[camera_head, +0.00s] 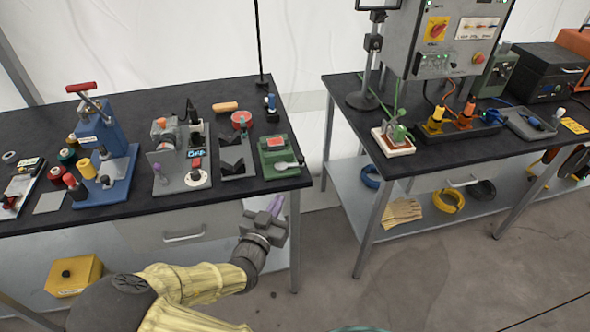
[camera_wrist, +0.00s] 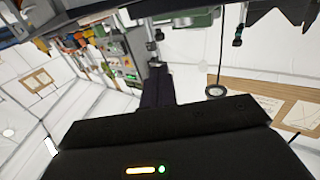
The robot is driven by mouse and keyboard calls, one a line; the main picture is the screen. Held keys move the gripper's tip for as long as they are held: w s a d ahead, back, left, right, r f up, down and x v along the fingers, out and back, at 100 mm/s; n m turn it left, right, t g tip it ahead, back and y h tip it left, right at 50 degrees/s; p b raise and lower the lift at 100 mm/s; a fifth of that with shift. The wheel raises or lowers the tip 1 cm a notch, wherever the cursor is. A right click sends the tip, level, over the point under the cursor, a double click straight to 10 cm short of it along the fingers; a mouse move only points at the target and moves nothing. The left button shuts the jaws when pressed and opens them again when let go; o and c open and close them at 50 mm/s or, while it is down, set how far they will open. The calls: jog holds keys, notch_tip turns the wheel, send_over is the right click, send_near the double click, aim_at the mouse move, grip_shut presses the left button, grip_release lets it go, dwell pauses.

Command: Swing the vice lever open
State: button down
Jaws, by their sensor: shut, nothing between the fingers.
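A small green fixture (camera_head: 279,156) sits at the right front corner of the left bench. It has a red patch on top and a pale grey lever (camera_head: 285,166) lying across its front; it looks like the vice, but I cannot be sure. My gripper (camera_head: 277,204) is in front of and below the bench edge, apart from the fixture, with its purple-grey fingers shut and empty. In the wrist view the dark fingers (camera_wrist: 157,86) stand together at the middle. That view is tilted, and the lever cannot be made out in it.
A blue press (camera_head: 104,150) with a red handle stands at the bench's left. A V-block stand (camera_head: 236,160) is just left of the green fixture. A drawer handle (camera_head: 184,237) projects below the bench. The second bench (camera_head: 440,152) lies right, across an open gap.

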aim_at(300, 160)
jog(key=shift+w, duration=0.1)
jog(key=p+x, duration=0.2)
jog(key=x, duration=1)
jog(key=shift+w+d, duration=0.2)
jog(key=shift+w, duration=0.1)
jog(key=shift+w+d, duration=0.15)
jog(key=shift+w, duration=0.35)
jog(key=shift+w+d+f+b, duration=0.15)
jog(key=shift+w+b, duration=0.2)
jog(key=shift+w, duration=0.1)
jog(key=shift+w+b, duration=0.15)
jog(key=shift+b, duration=0.15)
jog(key=shift+d+r, duration=0.15)
jog(key=shift+r, duration=0.2)
